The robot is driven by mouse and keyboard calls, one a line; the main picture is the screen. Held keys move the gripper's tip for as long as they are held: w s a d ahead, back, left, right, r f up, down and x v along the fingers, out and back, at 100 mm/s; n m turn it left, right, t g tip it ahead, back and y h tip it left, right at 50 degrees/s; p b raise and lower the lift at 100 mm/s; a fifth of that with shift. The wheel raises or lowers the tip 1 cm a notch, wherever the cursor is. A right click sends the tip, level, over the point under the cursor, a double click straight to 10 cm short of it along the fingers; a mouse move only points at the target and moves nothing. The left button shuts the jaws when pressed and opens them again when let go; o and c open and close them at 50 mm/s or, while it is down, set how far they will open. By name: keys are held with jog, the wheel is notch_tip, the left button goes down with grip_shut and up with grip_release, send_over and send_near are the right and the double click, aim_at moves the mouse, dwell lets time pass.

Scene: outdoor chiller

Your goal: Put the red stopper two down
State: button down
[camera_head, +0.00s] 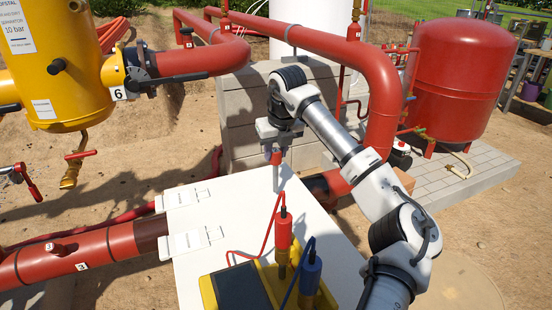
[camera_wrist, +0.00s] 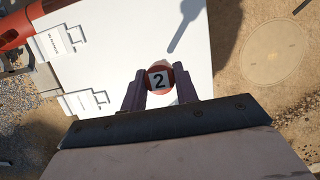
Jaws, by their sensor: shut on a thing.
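The red stopper (camera_wrist: 160,70) shows in the wrist view as a round red top with a white label marked 2. It sits between the two dark fingers of my gripper (camera_wrist: 160,83), which are shut on it. In the head view my gripper (camera_head: 275,151) points down over the far part of the white table top (camera_head: 222,207). The stopper (camera_head: 276,178) hangs upright below the fingers, with a slim greyish body. I cannot tell whether its lower end touches the white surface.
A yellow device (camera_head: 262,285) with a red probe (camera_head: 283,231), a blue probe (camera_head: 310,273) and cables stands at the table's near end. Two white labelled plates (camera_head: 187,242) lie at the left edge. A grey block wall (camera_head: 245,130) and red pipes (camera_head: 375,85) stand behind.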

aim_at(276, 160)
jog(key=shift+f, duration=1.35)
jog(key=shift+f, duration=0.15)
jog(key=c, duration=1.1)
grip_release()
jog(key=b+v, duration=0.1)
jog(key=v, duration=1.1)
jog(key=shift+d, duration=0.15)
